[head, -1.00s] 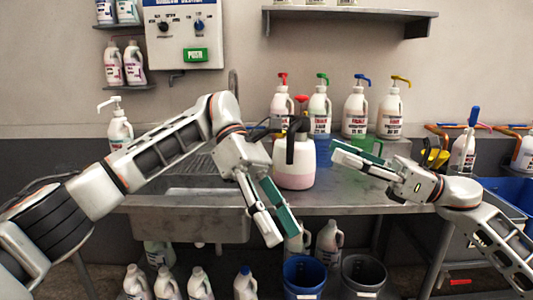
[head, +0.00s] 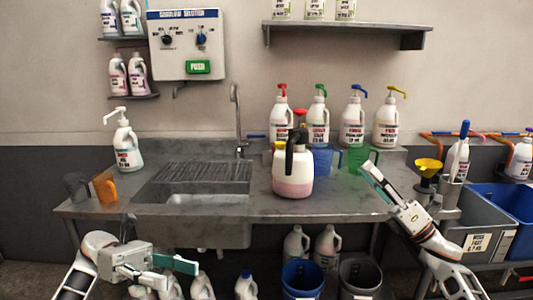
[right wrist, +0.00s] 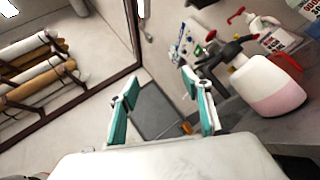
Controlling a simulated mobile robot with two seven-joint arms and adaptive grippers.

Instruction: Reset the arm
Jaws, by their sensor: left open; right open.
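My left gripper (head: 165,268) is at the lower left in the head view, in front of and below the sink's edge, open and empty. My right gripper (head: 385,190) is in front of the right part of the steel counter, pointing up and left, open and empty. In the right wrist view its two teal-padded fingers (right wrist: 162,110) stand apart with nothing between them. The white sprayer bottle (head: 293,170) with pink liquid and a black handle stands upright on the counter, left of my right gripper and apart from it.
The steel counter (head: 330,205) holds a sink (head: 205,200), several pump bottles (head: 352,118) at the back, blue, green and orange jugs, and a white pump bottle (head: 126,147). Grey and blue bins (head: 508,212) stand at right. Bottles and buckets (head: 303,275) stand below.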

